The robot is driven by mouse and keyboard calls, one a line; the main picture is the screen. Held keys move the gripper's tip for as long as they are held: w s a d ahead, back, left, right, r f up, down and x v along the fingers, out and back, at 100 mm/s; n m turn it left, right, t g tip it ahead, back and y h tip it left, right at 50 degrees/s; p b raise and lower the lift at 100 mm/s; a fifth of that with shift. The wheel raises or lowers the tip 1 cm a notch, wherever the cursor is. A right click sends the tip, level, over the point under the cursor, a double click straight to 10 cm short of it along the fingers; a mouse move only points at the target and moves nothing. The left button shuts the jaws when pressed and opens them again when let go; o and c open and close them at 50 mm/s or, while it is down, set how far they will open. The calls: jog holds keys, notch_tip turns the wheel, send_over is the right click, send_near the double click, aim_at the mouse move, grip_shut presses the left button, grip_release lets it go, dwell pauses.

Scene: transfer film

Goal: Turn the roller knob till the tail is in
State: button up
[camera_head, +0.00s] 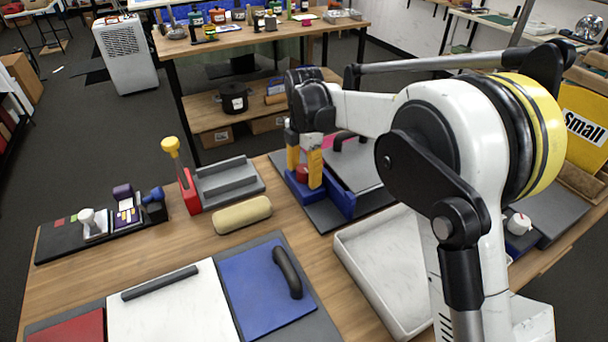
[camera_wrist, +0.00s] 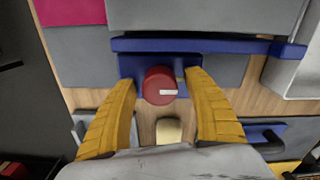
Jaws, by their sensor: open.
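The red roller knob (camera_wrist: 160,86) has a pale pointer mark aimed right in the wrist view. It sits on the near side of a blue roller housing (camera_wrist: 200,46), which also shows in the head view (camera_head: 342,200). My gripper (camera_head: 303,174) is at the housing, and its two yellow fingers stand on either side of the knob. In the wrist view my gripper (camera_wrist: 161,78) is open, with gaps between the fingers and the knob. A pink sheet (camera_wrist: 70,11) lies beyond the housing at the upper left. I cannot make out the tail.
A beige roll (camera_head: 242,215) lies on the wooden table left of my gripper. A white tray (camera_head: 385,275) stands in front. A blue plate with a black handle (camera_head: 255,290), a white board (camera_head: 170,305) and a grey stepped block (camera_head: 228,182) lie to the left.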

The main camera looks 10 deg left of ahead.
jog(key=shift+c, duration=0.6)
jog(key=c, duration=1.1)
jog(key=m+p, duration=0.1)
jog(key=m, duration=0.1)
jog(key=shift+r+m, duration=0.1)
jog(key=shift+m, duration=0.3)
jog(key=m+p, duration=0.1)
jog(key=m, duration=0.2)
jog(key=shift+p, duration=0.35)
jog(key=m+p, duration=0.1)
jog(key=m, duration=0.5)
jog(key=shift+w+m, duration=0.1)
jog(key=shift+m, duration=0.2)
